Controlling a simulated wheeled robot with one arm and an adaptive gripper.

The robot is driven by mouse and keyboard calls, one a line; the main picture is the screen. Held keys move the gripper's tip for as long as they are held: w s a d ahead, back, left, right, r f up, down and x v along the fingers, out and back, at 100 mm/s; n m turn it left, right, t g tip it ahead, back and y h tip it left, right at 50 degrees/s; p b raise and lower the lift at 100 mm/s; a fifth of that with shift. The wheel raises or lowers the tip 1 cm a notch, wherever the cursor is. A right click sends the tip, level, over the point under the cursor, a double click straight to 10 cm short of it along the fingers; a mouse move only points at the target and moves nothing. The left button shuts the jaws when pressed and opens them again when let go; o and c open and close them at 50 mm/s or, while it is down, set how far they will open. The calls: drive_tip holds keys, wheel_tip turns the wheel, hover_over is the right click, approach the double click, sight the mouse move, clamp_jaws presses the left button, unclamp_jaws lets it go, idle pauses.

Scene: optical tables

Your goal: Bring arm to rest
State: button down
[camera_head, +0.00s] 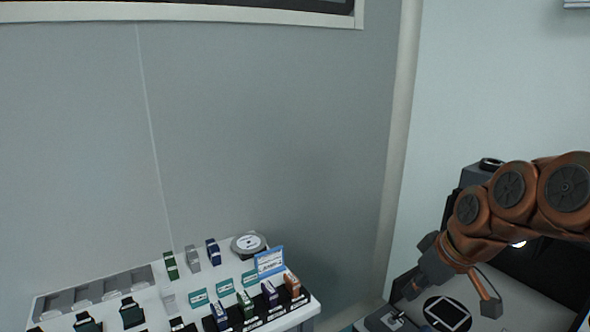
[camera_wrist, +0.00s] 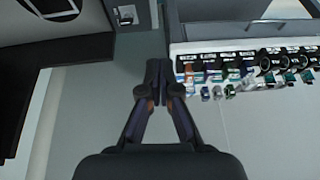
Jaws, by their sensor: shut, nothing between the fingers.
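My orange and dark arm comes in from the right in the head view. My gripper (camera_wrist: 158,75) shows in the wrist view with its two dark fingers together at the tips and nothing between them. In the head view the wrist end points down and left, near the dark surface at the lower right, and the fingertips are hard to make out there. I cannot tell the exact height of my gripper above that surface.
A black-and-white plate (camera_head: 447,314) lies beneath my arm. Grey wall (camera_head: 270,130) stands behind; the air between table and arm is clear.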

drive_tip(key=s+a+f+m+g+h+p, duration=0.1)
drive_tip(key=s+a+m+g+p, duration=0.1)
drive_tip(key=s, duration=0.9)
drive_tip(key=s+a+f+m+g+h+p, duration=0.1)
drive_tip(key=s+a+m+g+p, duration=0.2)
drive_tip(key=s, duration=0.9)
drive_tip(key=shift+s+a+f+m+g+h+p, duration=0.3)
drive_tip(key=shift+g+h+p, duration=0.1)
drive_tip(key=shift+p, duration=0.55)
